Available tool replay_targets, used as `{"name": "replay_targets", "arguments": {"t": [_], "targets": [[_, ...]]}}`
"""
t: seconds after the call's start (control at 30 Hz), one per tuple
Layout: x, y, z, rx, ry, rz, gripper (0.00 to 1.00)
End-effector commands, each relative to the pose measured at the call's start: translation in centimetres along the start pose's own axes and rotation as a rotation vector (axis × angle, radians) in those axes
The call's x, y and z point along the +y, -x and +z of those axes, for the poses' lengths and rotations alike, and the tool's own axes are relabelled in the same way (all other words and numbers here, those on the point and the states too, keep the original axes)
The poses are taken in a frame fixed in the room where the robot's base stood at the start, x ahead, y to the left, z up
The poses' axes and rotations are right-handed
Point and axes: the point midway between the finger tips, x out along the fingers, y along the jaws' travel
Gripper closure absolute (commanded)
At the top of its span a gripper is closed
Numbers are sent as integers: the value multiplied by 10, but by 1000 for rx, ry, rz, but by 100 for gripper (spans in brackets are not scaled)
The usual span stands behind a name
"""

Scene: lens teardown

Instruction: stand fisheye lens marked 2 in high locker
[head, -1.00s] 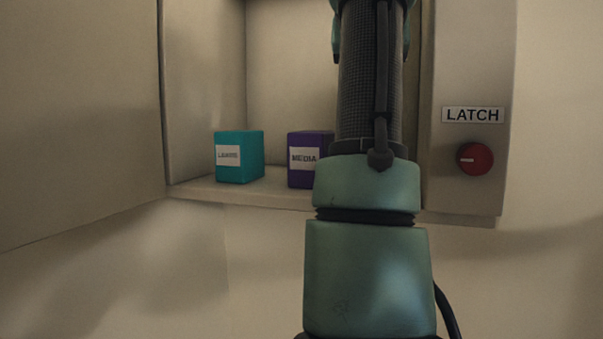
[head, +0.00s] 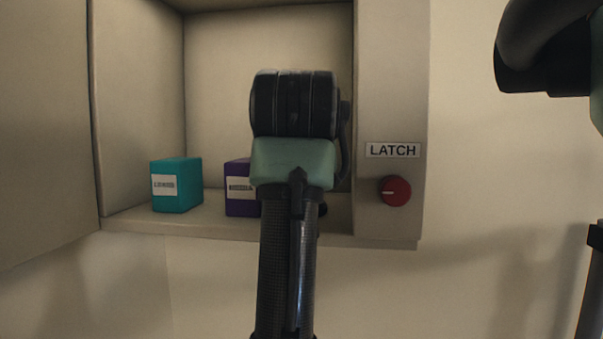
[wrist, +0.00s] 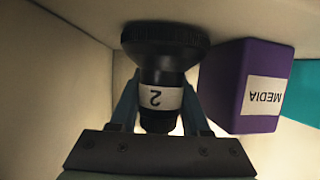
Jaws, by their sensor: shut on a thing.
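The fisheye lens (wrist: 165,48) is black with a white label reading 2. In the wrist view, which is upside down, my gripper (wrist: 158,96) is shut on its narrow body, one finger on each side. The lens is upright, wide end down, at the floor of the high locker (head: 270,40); I cannot tell whether it touches. In the head view my arm hides the gripper and most of the lens. A small dark patch at the arm's right edge, on the locker floor, may be part of it.
A purple MEDIA box (wrist: 232,85) stands close beside the lens; it also shows in the head view (head: 239,190). A teal box (head: 176,185) stands farther left. The open door (head: 45,130) is at left. A red latch knob (head: 395,191) is on the right-hand panel.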

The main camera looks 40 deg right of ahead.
Motion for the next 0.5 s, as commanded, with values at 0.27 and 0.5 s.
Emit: {"name": "replay_targets", "arguments": {"t": [0.27,0.5], "targets": [[0,0,1,2,-1,0,100],[0,-1,2,0,-1,0,23]]}}
